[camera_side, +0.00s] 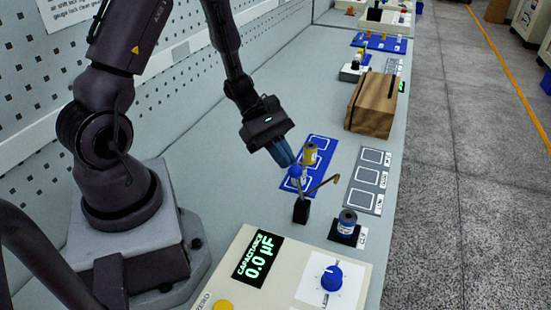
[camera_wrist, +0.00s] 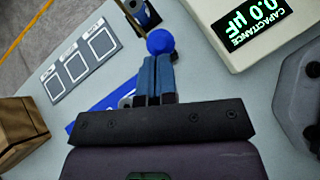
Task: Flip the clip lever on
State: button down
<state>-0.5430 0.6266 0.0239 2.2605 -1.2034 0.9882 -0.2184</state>
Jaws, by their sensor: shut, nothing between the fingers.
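A small black post (camera_side: 301,211) stands on the bench with a thin brass arm (camera_side: 322,185) reaching up to the right. A blue ball knob (camera_side: 296,171) sits above the post, apparently the end of the clip lever. My gripper (camera_side: 284,158) points down at it with blue fingers together and empty. In the wrist view the ball (camera_wrist: 160,41) is right at the fingertips (camera_wrist: 156,62); I cannot tell whether they touch. The lever's stem is mostly hidden there. The cream meter (camera_side: 232,290) in front reads 0.0 µF.
A blue tray (camera_side: 319,150) holding a yellow-brown spindle (camera_side: 310,154) lies just behind. A grey card (camera_side: 367,180) with outlined squares is to the right. A dark blue spool (camera_side: 347,222) stands on a black base near the post.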

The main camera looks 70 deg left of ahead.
jog(key=w+d+n+g+y, duration=0.1)
jog(key=w+d+g+y, duration=0.2)
jog(key=w+d, duration=0.3)
jog(key=shift+r+g+y, duration=0.35)
jog(key=shift+g+y, duration=0.05)
jog(key=shift+y, duration=0.3)
jog(key=shift+w+d, duration=0.15)
dwell(0.4)
jog(key=w+v, duration=0.1)
jog(key=v, duration=1.2)
jog(key=shift+w+d+r, duration=0.15)
jog(key=shift+w+d, duration=0.1)
jog(key=shift+w, duration=0.15)
